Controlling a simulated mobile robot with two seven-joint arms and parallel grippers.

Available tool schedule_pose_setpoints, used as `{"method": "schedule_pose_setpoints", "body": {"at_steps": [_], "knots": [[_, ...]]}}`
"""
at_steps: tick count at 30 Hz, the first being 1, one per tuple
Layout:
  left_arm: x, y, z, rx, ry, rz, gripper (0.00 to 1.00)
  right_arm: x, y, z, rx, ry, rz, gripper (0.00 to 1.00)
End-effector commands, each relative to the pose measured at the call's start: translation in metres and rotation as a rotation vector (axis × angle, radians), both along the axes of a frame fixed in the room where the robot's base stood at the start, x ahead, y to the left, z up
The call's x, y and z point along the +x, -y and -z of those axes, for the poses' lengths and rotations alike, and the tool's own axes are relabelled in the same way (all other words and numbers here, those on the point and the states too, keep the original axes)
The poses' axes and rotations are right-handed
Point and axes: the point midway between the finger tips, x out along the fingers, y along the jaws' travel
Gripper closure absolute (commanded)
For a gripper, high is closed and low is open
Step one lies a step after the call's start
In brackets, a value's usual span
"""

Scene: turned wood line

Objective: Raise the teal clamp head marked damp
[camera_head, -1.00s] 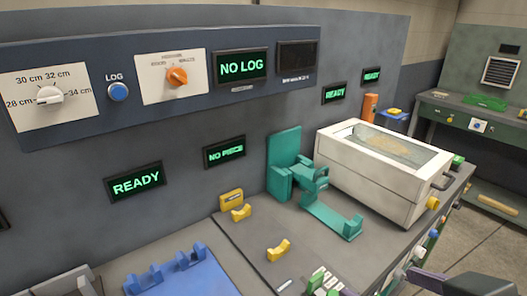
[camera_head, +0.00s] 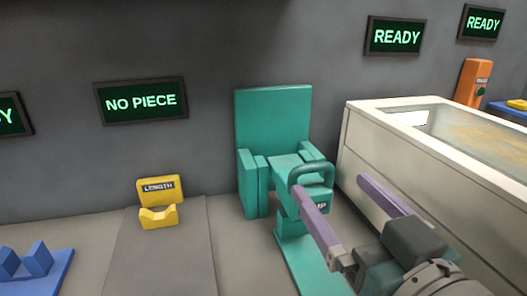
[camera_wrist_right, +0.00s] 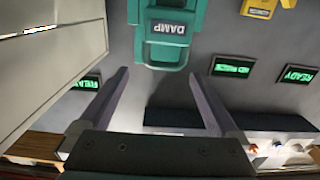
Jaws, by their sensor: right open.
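The teal clamp head (camera_head: 291,167) sits low in its teal upright frame (camera_head: 272,115), with a looped handle (camera_head: 311,172) at its front. Its label is partly covered by a finger in the head view. In the right wrist view the clamp head (camera_wrist_right: 172,14) and its full DAMP label show beyond the fingertips. My right gripper (camera_head: 331,185) has two purple fingers spread apart with nothing between them. It is in front of the handle, and in the wrist view the gripper (camera_wrist_right: 158,75) stops short of it. My left gripper is out of view.
A white glass-topped box (camera_head: 390,150) stands close on the right. A yellow LENGTH block (camera_head: 159,190) and blue cradle (camera_head: 38,262) are on the left. A NO PIECE display (camera_head: 141,101) hangs on the wall. The bench between is clear.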

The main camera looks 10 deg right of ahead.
Motion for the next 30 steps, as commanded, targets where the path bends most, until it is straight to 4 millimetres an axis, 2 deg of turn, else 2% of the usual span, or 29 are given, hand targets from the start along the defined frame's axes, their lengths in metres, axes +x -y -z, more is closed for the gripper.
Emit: {"method": "schedule_pose_setpoints", "body": {"at_steps": [5, 12, 16, 21, 29, 30], "knots": [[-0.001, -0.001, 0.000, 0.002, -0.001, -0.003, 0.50, 0.024, -0.001, -0.003, 0.001, 0.005, 0.000, 0.02], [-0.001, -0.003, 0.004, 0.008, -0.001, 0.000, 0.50, 0.068, -0.002, -0.001, 0.000, 0.002, 0.000, 0.02], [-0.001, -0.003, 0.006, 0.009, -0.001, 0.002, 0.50, 0.085, -0.003, -0.001, 0.000, 0.001, 0.000, 0.02], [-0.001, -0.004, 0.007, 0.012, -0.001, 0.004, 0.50, 0.095, -0.003, -0.001, 0.000, -0.001, 0.000, 0.02], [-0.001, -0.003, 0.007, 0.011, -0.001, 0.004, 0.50, 0.096, -0.003, -0.001, 0.000, -0.001, 0.000, 0.02], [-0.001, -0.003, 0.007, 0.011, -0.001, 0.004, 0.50, 0.096, -0.003, -0.001, 0.000, -0.001, 0.000, 0.07]]}}
